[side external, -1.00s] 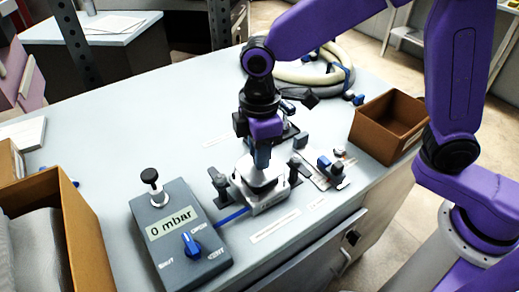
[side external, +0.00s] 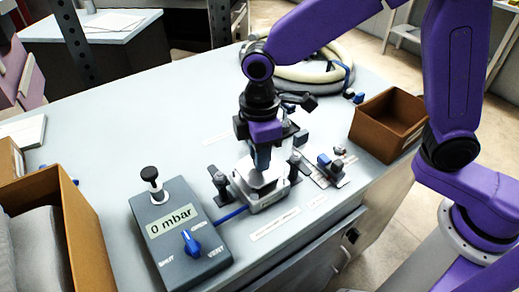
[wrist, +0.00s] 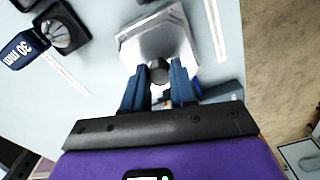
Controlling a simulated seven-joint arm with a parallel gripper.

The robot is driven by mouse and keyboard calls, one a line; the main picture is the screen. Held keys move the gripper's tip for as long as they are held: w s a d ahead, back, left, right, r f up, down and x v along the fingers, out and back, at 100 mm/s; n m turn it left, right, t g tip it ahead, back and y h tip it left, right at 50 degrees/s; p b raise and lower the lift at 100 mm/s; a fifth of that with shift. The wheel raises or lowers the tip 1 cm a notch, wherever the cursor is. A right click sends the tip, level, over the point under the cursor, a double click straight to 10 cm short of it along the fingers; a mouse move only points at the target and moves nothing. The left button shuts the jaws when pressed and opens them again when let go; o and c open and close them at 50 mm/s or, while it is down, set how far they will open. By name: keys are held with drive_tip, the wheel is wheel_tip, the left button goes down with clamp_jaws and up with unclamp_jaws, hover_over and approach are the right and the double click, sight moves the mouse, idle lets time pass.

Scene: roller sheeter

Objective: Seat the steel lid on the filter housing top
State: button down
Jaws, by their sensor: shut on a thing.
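The steel lid (side external: 266,180) is a pale metal plate at the middle of the bench. It also shows in the wrist view (wrist: 150,38), with a dark round knob (wrist: 158,70). My gripper (side external: 261,160) is above the lid, pointing down. In the wrist view its blue fingers (wrist: 159,90) are shut on the knob from both sides. The filter housing (side external: 268,203) is a light block directly under the lid. The lid is at or very close to the housing top; I cannot tell whether it touches all round. The lid and fingers hide most of the housing top.
Dark clamps stand at the housing's left (side external: 219,182) and right (side external: 295,170). A grey control box (side external: 178,235) reading 0 mbar, with a blue knob, sits front left, joined by a blue tube. A brown bin (side external: 388,125) is right; a hose (side external: 300,72) lies behind.

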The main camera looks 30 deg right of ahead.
drive_tip(key=shift+f, duration=0.45)
idle(0.6)
drive_tip(key=shift+c, duration=2.2)
unclamp_jaws()
drive_tip(key=shift+r, duration=0.1)
drive_tip(key=shift+r, duration=3.4)
drive_tip(key=s+d+f+m, duration=0.2)
drive_tip(key=s+d, duration=1.7)
drive_tip(key=d, duration=0.3)
drive_tip(key=shift+s+d+f, duration=0.3)
drive_tip(key=shift+s+f, duration=0.05)
